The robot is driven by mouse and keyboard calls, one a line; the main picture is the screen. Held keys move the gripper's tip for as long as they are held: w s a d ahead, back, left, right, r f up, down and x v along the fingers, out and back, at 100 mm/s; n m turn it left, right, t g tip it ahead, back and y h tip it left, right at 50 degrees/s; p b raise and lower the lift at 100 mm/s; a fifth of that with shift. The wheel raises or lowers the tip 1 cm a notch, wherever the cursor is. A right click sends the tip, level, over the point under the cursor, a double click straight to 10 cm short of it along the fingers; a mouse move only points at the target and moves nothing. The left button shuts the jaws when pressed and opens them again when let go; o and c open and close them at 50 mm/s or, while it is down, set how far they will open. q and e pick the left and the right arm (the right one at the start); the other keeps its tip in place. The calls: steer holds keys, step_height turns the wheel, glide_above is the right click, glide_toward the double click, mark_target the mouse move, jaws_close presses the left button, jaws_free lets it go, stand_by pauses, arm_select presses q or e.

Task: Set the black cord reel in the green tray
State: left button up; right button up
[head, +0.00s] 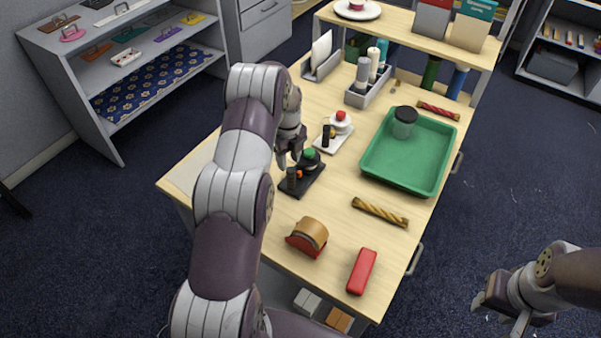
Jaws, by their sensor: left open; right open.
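A black item with a flat base, a dark upright post and a green top (303,178) stands near the table's left edge; I take it to be the black cord reel. My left gripper (289,158) is open and points down just behind and left of it; I cannot tell whether they touch. The green tray (374,177) lies on the right side of the table. A clear jar with a black lid (404,122) stands in its far left part. My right gripper (505,312) is open and empty, off the table at the lower right.
A similar white item with a red top (335,133) stands just behind the black one. A yellow twisted bar (380,212), a red block (361,271) and a red-and-tan roll holder (309,235) lie nearer. A grey caddy (369,93) and raised shelf (410,36) stand behind.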

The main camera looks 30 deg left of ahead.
mark_target(291, 177)
arm_select(q)
steer(key=f, duration=0.1)
steer(key=w+f, duration=0.1)
steer(key=f, duration=0.1)
steer(key=shift+w+f+p, duration=0.1)
steer(key=shift+f+p, duration=0.1)
steer(key=shift+p, duration=0.15)
steer(key=f+p, duration=0.2)
steer(key=f, duration=0.1)
steer(key=f+p, duration=0.1)
steer(key=shift+s+d+f, duration=0.2)
steer(key=shift+s+f, duration=0.1)
steer(key=shift+s, duration=0.1)
steer(key=shift+f, duration=0.35)
steer(key=shift+w+a+f, duration=0.1)
steer(key=shift+w+f, duration=0.1)
steer(key=shift+w, duration=0.05)
steer(key=c, duration=0.4)
steer(key=shift+s+r, duration=0.1)
jaws_close()
steer(key=shift+r, duration=0.1)
arm_select(e)
steer(key=r, duration=0.4)
steer(key=shift+w+r, duration=0.1)
steer(key=shift+w, duration=0.25)
